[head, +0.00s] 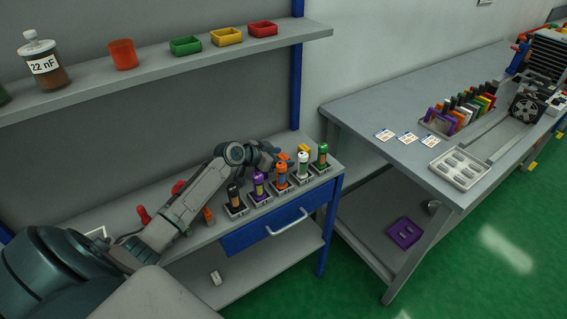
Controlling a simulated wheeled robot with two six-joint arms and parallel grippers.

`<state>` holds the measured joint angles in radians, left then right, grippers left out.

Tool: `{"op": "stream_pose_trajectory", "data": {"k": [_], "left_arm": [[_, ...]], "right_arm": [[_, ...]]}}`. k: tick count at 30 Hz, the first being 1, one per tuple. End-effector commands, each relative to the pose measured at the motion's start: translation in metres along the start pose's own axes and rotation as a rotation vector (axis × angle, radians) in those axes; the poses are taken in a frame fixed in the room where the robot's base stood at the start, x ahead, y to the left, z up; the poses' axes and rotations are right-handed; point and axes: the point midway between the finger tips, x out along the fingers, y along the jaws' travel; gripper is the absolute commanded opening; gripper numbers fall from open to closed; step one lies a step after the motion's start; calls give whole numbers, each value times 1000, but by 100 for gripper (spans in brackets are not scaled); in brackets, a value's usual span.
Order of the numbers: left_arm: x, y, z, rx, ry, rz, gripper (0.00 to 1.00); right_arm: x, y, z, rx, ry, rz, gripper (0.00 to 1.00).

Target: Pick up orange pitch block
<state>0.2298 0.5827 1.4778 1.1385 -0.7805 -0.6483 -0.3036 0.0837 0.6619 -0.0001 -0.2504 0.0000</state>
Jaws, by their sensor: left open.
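My left gripper (272,154) is open above the left bench, just behind a row of small holders. An orange-topped item (281,175) stands upright in the middle holder, in front of the gripper. A small orange piece (283,157) shows right beside the fingertips; I cannot tell whether they touch it. A slotted rack on the right table also holds an orange upright piece (445,120) among other colours. I cannot tell which of these is the orange pitch block. My right gripper is not in view.
Black (234,197), purple (258,184), white (303,163) and green (322,154) items stand in the row. A shelf (190,62) with a bottle, cup and bins hangs above. The right table (365,108) holds cards, a grey tray (461,168) and a machine.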

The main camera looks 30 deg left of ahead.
Motion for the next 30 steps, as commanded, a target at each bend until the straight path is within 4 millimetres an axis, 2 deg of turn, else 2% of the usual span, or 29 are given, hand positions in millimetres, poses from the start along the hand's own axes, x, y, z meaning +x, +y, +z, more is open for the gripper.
{"op": "stream_pose_trajectory", "data": {"k": [1,10,17,20,30], "left_arm": [[0,0,0,0,0,0,62],[0,0,0,0,0,0,4],[-1,0,-2,1,2,0,4],[-5,-1,-9,4,3,-1,4],[-36,0,-66,6,4,-1,4]], "right_arm": [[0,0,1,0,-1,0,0],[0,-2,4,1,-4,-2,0],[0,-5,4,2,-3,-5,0],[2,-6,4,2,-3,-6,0],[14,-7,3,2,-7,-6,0]]}}
